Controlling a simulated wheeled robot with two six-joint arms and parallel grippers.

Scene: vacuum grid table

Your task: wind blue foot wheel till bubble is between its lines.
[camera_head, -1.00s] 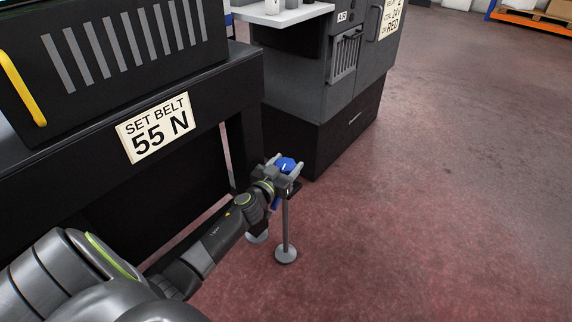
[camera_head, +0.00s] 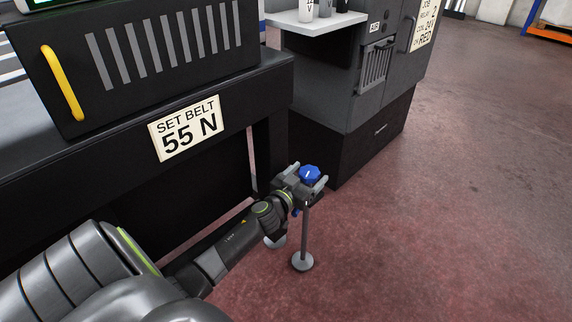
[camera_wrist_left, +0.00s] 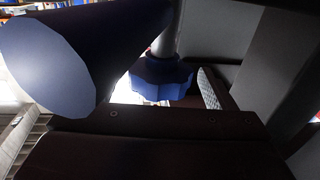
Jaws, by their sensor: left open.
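The blue foot wheel (camera_head: 310,173) sits near the top of a thin grey post, with a pale mark on its upper face. My left gripper (camera_head: 308,178) is open, with its fingers at either side of the wheel in the head view; contact cannot be told. In the left wrist view the scalloped blue wheel (camera_wrist_left: 160,80) hangs under a grey stem, with a ridged finger pad (camera_wrist_left: 209,88) just right of it. A dark blue cylinder (camera_wrist_left: 85,45) covers the wrist view's upper left. The bubble and its lines do not show. My right gripper is not in view.
The grey post (camera_head: 306,230) stands on a round foot (camera_head: 302,262), with another foot (camera_head: 275,242) behind. A black machine frame with a "SET BELT 55 N" sign (camera_head: 186,133) is on the left. A dark cabinet (camera_head: 355,130) stands behind. The red floor at right is clear.

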